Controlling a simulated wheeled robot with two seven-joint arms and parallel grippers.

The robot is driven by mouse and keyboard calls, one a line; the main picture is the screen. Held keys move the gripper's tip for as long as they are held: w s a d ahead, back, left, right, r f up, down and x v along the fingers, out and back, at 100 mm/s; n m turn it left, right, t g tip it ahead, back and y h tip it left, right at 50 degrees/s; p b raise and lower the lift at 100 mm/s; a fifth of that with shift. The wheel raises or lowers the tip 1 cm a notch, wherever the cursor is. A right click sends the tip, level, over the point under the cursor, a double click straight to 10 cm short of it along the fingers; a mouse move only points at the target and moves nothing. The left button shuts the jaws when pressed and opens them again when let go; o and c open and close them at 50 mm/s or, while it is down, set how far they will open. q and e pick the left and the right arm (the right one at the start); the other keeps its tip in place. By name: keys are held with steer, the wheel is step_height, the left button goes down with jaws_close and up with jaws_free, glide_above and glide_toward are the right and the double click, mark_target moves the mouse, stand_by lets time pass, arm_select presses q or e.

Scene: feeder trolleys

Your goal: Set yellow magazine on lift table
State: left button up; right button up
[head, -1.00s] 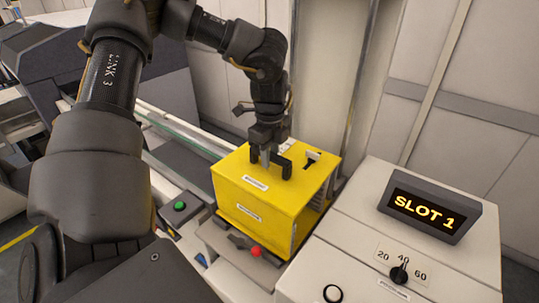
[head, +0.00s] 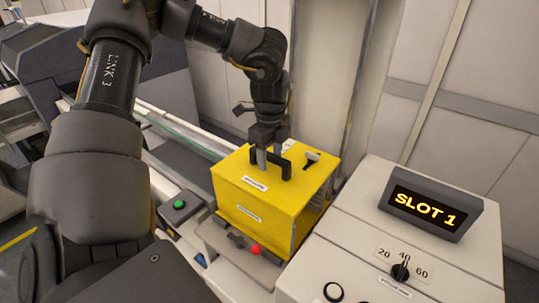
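The yellow magazine (head: 238,195) is a box with white labels, a black top handle (head: 285,168) and a small lever on top. It stands upright at the grey plate of the lift table (head: 215,238). Whether its underside rests fully on the plate is hidden. My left gripper (head: 269,160) points down at the handle, with its fingers beside the bar. One finger shows clearly in front; the other is mostly hidden, so I cannot tell whether they clamp the handle. My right gripper is not in view.
A white control console with a SLOT 1 display (head: 425,208) and a dial (head: 400,271) stands close on the right. A green button box (head: 181,207) is at the left and a red button (head: 256,250) in front. A pale post (head: 312,70) rises behind.

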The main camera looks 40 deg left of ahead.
arm_select(q)
steer(key=shift+f, duration=0.2)
step_height(320, 180, up, 11)
steer(key=b, duration=0.2)
stand_by(0.4)
